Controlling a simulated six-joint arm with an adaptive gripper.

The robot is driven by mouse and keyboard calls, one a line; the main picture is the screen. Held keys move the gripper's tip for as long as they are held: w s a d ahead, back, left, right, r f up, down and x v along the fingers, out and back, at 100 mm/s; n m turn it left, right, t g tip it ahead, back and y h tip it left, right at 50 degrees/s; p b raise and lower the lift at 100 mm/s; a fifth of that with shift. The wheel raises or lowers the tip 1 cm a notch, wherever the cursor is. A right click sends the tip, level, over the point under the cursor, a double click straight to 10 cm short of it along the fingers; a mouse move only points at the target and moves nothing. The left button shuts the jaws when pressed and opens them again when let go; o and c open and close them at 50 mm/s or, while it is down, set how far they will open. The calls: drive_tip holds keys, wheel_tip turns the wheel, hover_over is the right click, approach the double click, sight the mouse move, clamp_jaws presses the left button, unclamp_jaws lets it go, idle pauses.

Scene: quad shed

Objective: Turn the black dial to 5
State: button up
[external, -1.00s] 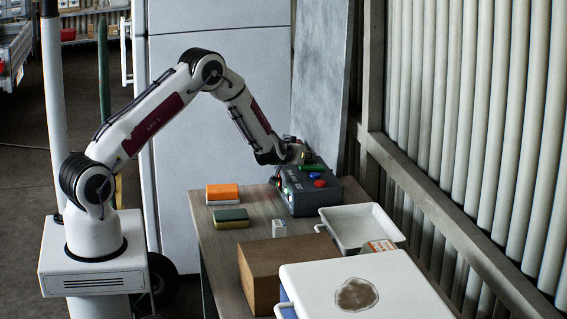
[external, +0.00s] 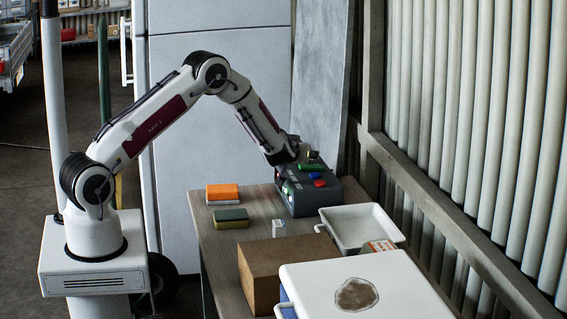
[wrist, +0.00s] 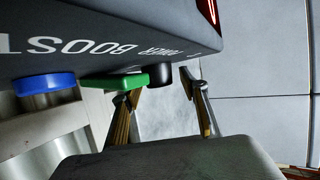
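The grey control box (external: 332,197) stands at the far end of the table, with coloured controls on its top. In the wrist view, the black dial (wrist: 160,75) sticks out from the box face, beside a green control (wrist: 115,82) and a blue button (wrist: 45,86). My gripper (wrist: 158,86) is open, with one finger on each side of the dial. A gap shows between the dial and the right finger; whether the left finger touches it or the green control is unclear. The dial's setting and numbers cannot be read.
A red button (external: 320,183) sits near the blue one on the box. A white tray (external: 346,250), brown box (external: 270,285), sponges (external: 231,218) and a white cooler lid (external: 400,275) share the table. A grey panel stands behind the box, and a ribbed wall runs along the right.

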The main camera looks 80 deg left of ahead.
drive_tip(key=shift+f, duration=0.1)
drive_tip(key=shift+s+d, duration=0.1)
drive_tip(key=shift+d, duration=0.05)
drive_tip(key=shift+s+d, duration=0.15)
drive_tip(key=shift+d, duration=0.2)
wheel_tip(320, 180, up, 5)
hover_over(292, 177)
drive_tip(key=shift+f, duration=0.2)
idle(0.3)
idle(0.4)
